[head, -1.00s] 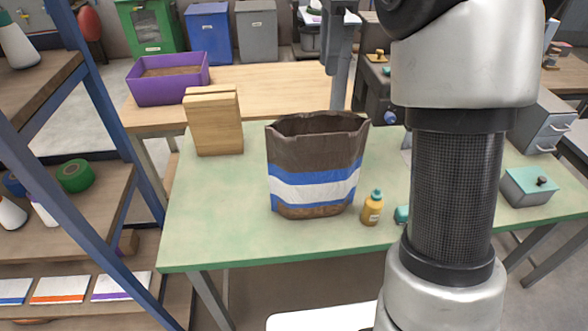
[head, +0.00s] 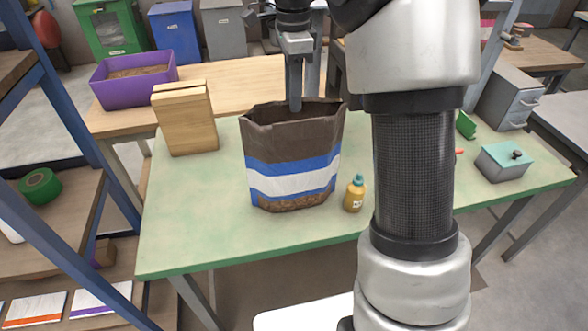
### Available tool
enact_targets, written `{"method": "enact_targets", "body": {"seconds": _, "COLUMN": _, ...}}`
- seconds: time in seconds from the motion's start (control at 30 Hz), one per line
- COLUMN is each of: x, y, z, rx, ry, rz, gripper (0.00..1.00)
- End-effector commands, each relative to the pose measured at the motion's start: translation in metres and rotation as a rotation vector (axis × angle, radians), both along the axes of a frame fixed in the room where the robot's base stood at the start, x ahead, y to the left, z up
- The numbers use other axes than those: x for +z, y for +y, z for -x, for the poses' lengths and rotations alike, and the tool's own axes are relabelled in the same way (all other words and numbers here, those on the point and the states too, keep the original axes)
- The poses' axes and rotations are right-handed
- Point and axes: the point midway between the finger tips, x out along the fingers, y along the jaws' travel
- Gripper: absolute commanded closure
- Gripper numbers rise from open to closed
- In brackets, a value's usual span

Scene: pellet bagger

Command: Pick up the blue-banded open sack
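The blue-banded open sack (head: 292,170) is brown with blue and white bands. It stands upright on the green table (head: 190,235), with its open mouth facing up. In the head view my gripper (head: 304,102) points down over the far rim of the sack. Its near finger reaches into the mouth, and the other finger seems to be behind the far rim. A gap shows between the fingers, so it looks open. I cannot tell whether either finger touches the sack.
A wooden block (head: 185,120) stands left of the sack. A small yellow bottle (head: 354,194) stands close to its right. A teal-topped box (head: 510,162) is at the right. A purple bin (head: 135,80) sits on the wooden table behind. The green table's front left is clear.

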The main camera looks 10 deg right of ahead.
Motion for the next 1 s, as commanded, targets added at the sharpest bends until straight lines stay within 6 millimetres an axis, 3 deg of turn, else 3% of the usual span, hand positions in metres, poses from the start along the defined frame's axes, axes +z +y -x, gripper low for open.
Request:
{"method": "enact_targets", "body": {"seconds": 0.33, "x": -0.046, "y": 0.007, "z": -0.001, "rx": -0.001, "ry": 0.002, "rz": 0.0, "gripper": 0.74}}
{"method": "enact_targets", "body": {"seconds": 0.63, "x": -0.051, "y": 0.007, "z": -0.002, "rx": 0.0, "ry": 0.0, "rz": 0.0, "gripper": 0.74}}
{"method": "enact_targets", "body": {"seconds": 0.8, "x": -0.051, "y": 0.007, "z": -0.002, "rx": 0.0, "ry": 0.0, "rz": 0.0, "gripper": 1.0}}
{"method": "enact_targets", "body": {"seconds": 1.0, "x": -0.05, "y": 0.007, "z": -0.002, "rx": 0.0, "ry": 0.001, "rz": 0.0, "gripper": 1.0}}
